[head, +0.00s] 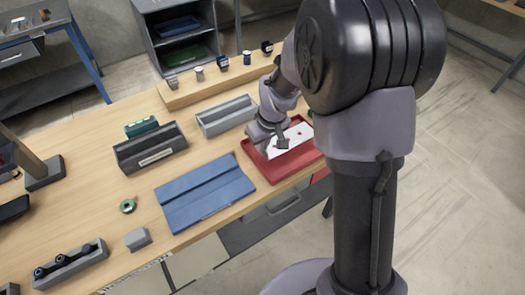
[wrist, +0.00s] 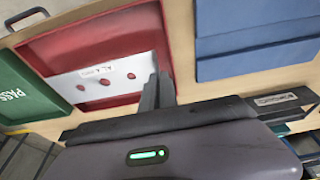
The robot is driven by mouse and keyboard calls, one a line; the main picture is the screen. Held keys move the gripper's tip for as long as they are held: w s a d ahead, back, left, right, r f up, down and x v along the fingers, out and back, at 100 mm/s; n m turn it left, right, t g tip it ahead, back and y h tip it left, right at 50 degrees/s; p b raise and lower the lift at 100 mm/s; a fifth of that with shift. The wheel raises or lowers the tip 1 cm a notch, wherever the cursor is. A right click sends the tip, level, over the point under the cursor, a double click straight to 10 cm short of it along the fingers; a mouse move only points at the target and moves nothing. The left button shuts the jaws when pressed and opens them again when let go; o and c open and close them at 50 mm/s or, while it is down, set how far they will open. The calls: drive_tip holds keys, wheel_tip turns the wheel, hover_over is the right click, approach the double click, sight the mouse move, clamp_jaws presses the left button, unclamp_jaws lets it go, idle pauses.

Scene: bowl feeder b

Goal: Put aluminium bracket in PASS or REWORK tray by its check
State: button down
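The aluminium bracket (wrist: 120,70) is a pale flat plate with several red-looking round spots and a small printed label. It lies over or in the red tray (wrist: 95,38), parallel to its long side. In the head view the bracket (head: 297,136) shows within the red tray (head: 262,172). My gripper (wrist: 157,85) has its dark fingers close together at the bracket's right end, seemingly shut on it. In the head view my gripper (head: 282,142) points down at the bracket. The green tray (wrist: 25,92) marked PASS is beside the red tray.
A blue tray or mat (head: 205,190) lies left of the red tray. Grey bins (head: 227,115) and a dark bin (head: 150,150) stand behind. My arm hides the table's right end.

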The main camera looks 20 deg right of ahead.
sight(263, 154)
drive_tip(key=x, duration=0.1)
drive_tip(key=b+x, duration=0.1)
drive_tip(key=x, duration=0.1)
drive_tip(key=shift+s+d+f+b, duration=0.1)
drive_tip(key=shift+s+f+b, duration=0.2)
drive_tip(key=shift+f, duration=0.1)
drive_tip(key=shift+r, duration=0.1)
drive_tip(key=shift+s, duration=0.1)
drive_tip(key=c, duration=2.1)
unclamp_jaws()
drive_tip(key=shift+f+b, duration=0.3)
drive_tip(key=shift+o, duration=0.8)
drive_tip(key=shift+r, duration=0.1)
